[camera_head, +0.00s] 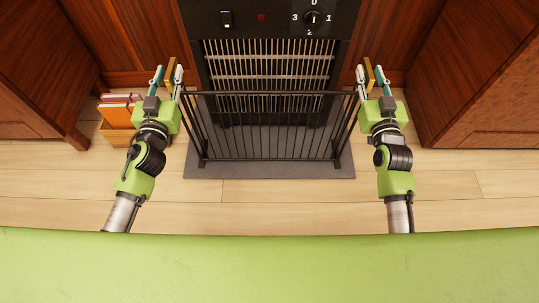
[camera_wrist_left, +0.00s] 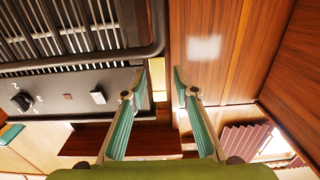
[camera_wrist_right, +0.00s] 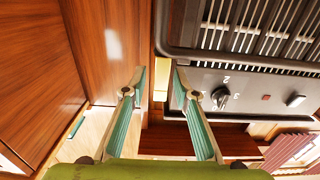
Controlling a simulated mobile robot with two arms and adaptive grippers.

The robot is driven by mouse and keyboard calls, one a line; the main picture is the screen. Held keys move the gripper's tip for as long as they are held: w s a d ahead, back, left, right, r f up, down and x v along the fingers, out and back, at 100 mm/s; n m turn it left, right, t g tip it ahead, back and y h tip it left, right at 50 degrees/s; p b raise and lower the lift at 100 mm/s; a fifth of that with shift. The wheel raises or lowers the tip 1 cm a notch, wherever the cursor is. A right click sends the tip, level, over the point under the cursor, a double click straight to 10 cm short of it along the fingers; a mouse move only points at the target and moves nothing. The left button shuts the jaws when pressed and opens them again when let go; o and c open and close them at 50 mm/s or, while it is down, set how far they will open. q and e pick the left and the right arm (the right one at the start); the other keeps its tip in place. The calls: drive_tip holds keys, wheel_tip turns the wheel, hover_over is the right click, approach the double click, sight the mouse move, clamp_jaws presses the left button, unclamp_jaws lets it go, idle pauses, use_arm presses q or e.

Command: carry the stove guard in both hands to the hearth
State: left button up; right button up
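The stove guard (camera_head: 270,145), a black barred screen with folded-back sides, stands upright on the dark hearth slab (camera_head: 270,173) in front of the stove. Its feet appear to rest on the slab. A small brass-coloured handle (camera_head: 171,72) is at its left end and another (camera_head: 369,74) at its right end. My left gripper (camera_head: 168,78) is open, with the left handle between its fingers; the handle also shows in the left wrist view (camera_wrist_left: 158,79). My right gripper (camera_head: 374,79) is open, with the right handle (camera_wrist_right: 161,79) between its fingers. Gaps show beside both handles.
The black stove (camera_head: 265,65) with its grille and knob is behind the guard. Wooden cabinets (camera_head: 485,90) flank it on both sides. A box of books (camera_head: 117,120) sits left of my left gripper. The plank floor in front is clear.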

use_arm(q)
drive_tip(key=shift+s+f, duration=0.15)
drive_tip(key=shift+s, duration=0.4)
drive_tip(key=s, duration=1.1)
use_arm(e)
drive_tip(key=s, duration=1.2)
